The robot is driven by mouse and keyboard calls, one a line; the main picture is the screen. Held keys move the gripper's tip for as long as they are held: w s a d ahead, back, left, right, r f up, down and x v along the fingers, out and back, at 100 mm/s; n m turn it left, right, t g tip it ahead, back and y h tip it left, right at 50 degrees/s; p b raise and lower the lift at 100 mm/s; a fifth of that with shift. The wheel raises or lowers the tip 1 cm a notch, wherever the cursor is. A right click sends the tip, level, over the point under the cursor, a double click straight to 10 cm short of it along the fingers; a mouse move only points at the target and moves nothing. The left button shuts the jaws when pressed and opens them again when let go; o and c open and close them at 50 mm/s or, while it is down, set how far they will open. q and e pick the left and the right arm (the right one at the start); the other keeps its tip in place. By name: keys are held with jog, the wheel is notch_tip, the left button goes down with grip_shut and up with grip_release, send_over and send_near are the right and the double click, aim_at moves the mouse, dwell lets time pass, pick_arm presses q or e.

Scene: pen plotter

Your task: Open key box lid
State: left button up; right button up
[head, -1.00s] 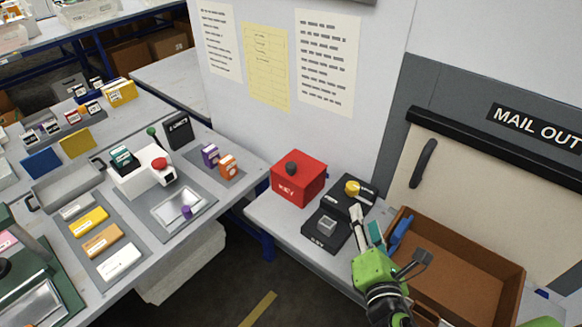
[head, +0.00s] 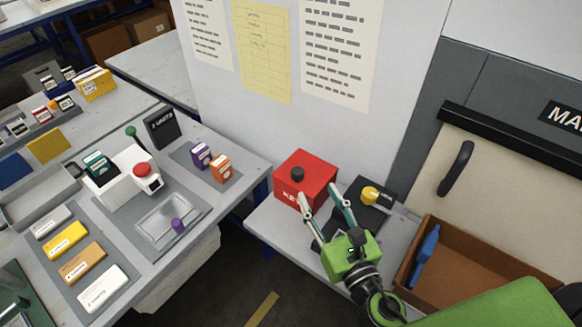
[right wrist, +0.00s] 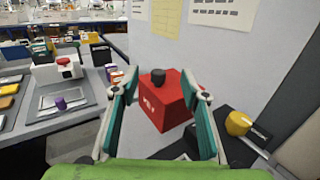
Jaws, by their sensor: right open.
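The red key box (head: 305,180) stands on the grey side table against the wall. Its lid is down, with a dark round knob (head: 297,174) on top. My right gripper (head: 323,193) is open and empty, just in front of the box and to its right in the head view. In the right wrist view the box (right wrist: 163,108) shows between the two spread fingers (right wrist: 168,84), beyond their tips, and its knob (right wrist: 158,76) stands near the middle. The fingers appear apart from the knob. My left gripper is not in view.
A black stand with a yellow knob (head: 370,193) is right of the box, partly behind my right gripper. A brown tray (head: 480,262) with a blue item (head: 427,250) lies further right. The left table (head: 235,205) holds a white machine with a red button (head: 142,170).

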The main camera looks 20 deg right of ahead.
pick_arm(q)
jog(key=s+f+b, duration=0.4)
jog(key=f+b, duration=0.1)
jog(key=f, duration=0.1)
pick_arm(e)
send_near(300, 178)
jog(key=w+p, duration=0.1)
jog(key=w, duration=0.2)
jog(key=w+p, duration=0.1)
jog(key=w, duration=0.3)
jog(key=w+p, duration=0.2)
jog(key=w, duration=0.1)
jog(key=shift+w+a, duration=0.35)
jog(key=shift+w, duration=0.6)
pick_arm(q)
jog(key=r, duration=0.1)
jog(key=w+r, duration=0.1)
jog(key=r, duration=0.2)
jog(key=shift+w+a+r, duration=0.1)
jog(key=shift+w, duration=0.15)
pick_arm(e)
jog(key=shift+f, duration=0.1)
